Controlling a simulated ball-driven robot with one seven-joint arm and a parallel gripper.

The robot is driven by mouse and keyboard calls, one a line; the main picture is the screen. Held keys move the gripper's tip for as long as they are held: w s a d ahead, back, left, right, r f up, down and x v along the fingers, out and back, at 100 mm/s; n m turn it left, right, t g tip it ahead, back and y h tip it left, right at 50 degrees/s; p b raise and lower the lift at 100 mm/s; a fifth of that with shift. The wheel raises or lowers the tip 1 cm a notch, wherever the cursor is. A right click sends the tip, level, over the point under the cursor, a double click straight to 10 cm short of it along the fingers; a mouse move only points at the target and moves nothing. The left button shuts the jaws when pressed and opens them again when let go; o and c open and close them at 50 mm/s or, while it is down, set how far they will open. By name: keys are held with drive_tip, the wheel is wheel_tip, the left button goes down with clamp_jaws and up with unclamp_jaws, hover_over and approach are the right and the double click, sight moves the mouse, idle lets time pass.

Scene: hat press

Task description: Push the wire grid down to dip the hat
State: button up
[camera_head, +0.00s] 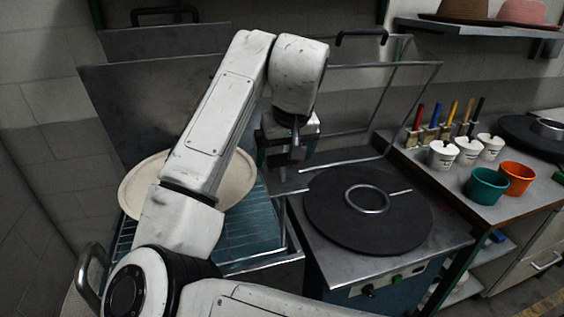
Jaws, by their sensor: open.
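A cream, round-brimmed hat (137,186) lies at the left, partly hidden behind my white arm. The wire grid (258,228) shows as thin bars over a blue-tinted basin, beneath and to the right of the hat. My arm also covers part of the grid. My gripper (287,160) is open, points down and appears empty. In the picture it is right of the hat and above the grid's right side. Its exact height over the grid is hard to tell.
A black round plate with a metal ring (367,213) sits on the press at right. Tilted metal lids and wire frames (350,95) stand behind. A side table holds brushes, white cups (443,155), a green pot (487,187) and an orange pot (516,178).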

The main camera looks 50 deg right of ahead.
drive_tip(key=shift+x, duration=1.95)
drive_tip(key=shift+c, duration=0.2)
